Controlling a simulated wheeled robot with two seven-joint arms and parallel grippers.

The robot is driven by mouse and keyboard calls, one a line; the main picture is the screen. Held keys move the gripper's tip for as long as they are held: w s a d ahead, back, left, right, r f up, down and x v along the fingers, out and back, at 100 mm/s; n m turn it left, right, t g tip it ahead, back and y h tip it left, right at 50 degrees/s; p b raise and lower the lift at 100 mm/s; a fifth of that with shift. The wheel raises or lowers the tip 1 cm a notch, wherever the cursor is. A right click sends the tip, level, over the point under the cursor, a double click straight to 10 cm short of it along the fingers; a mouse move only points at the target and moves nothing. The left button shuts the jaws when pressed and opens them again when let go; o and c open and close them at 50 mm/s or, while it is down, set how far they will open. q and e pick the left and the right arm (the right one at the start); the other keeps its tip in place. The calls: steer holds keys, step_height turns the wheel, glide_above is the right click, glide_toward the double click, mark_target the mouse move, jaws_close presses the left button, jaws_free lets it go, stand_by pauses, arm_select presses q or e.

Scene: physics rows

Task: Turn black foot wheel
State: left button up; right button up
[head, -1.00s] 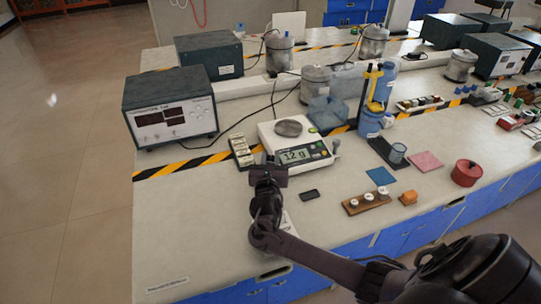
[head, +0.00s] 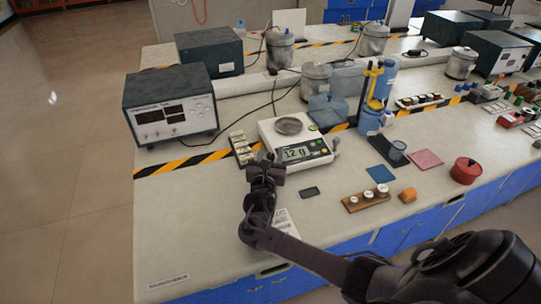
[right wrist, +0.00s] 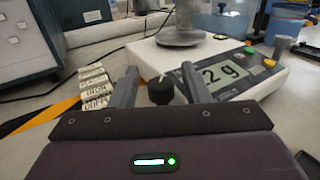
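The balance (head: 312,156) is a white scale with a round pan and a display that seems to read 12 g; it also shows in the right wrist view (right wrist: 150,52). The black foot wheel (right wrist: 160,91) is a small dark knob with a pale mark, at the balance's near left corner. My right gripper (head: 267,160) is at that corner and hides most of the wheel in the head view. In the right wrist view its fingers (right wrist: 160,86) are open, one on each side of the wheel, with gaps visible. My left gripper is not in view.
A grey foot wheel (right wrist: 283,46) sits at the balance's right corner. A labelled weight box (head: 241,149) stands close left of the gripper. A small dark block (head: 309,192) and a wooden weight holder (head: 366,199) lie to the right.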

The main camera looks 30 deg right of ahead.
steer(key=v, duration=0.7)
steer(key=shift+s+a, duration=0.25)
steer(key=shift+s, duration=0.05)
